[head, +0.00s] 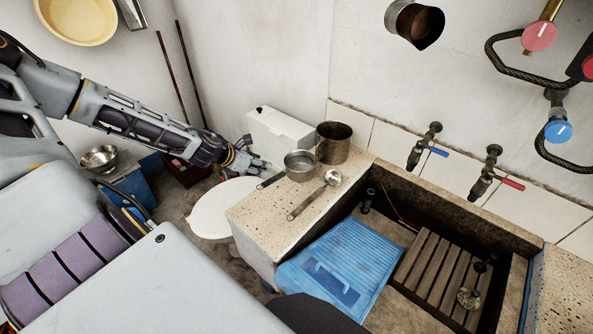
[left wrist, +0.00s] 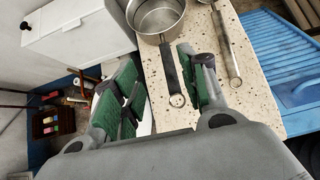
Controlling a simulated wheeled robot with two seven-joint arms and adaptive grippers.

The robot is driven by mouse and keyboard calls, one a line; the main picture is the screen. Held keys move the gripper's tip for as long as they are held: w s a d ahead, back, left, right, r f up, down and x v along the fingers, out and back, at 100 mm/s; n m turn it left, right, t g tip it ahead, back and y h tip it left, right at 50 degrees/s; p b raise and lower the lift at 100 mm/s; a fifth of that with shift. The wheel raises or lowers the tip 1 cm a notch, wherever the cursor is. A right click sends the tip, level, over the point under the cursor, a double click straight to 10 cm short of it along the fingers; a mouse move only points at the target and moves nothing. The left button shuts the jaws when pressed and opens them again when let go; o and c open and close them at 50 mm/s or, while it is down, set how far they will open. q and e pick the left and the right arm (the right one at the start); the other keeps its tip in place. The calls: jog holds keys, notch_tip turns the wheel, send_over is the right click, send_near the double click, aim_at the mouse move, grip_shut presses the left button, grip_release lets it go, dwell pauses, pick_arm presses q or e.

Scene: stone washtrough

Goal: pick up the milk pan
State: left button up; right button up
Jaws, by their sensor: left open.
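The milk pan (head: 301,165) is a small metal pan standing on the speckled stone ledge (head: 255,222), its dark handle pointing left past the ledge's edge. In the left wrist view the pan (left wrist: 160,17) is at the top, partly cut off, and its handle, with a ring at the end, runs down toward my fingers. My left gripper (head: 258,166) is open and empty, just left of the handle in the head view. In the left wrist view its green-padded fingers (left wrist: 158,62) stand apart, with the handle appearing between them, nearer the right finger. My right gripper is not in view.
A taller metal pot (head: 334,143) stands behind the pan, and a ladle (head: 316,194) lies right of it. A white toilet (head: 210,208) and cistern (head: 278,133) are beside the ledge. The trough holds a blue washboard (head: 343,262) and a slatted rack (head: 436,276).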

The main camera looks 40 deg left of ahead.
aim_at(273, 177)
pick_arm(q)
jog(key=shift+f, duration=0.1)
jog(key=shift+x, duration=1.4)
jog(key=shift+b+x, duration=0.65)
jog(key=shift+x, duration=1.05)
jog(key=shift+b+x, duration=0.35)
jog(key=shift+x, duration=0.6)
jog(key=shift+w+f, duration=0.1)
jog(key=shift+w, duration=0.05)
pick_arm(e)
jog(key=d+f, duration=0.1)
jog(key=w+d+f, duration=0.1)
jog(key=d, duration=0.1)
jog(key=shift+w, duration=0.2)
pick_arm(q)
jog(key=shift+d, duration=0.1)
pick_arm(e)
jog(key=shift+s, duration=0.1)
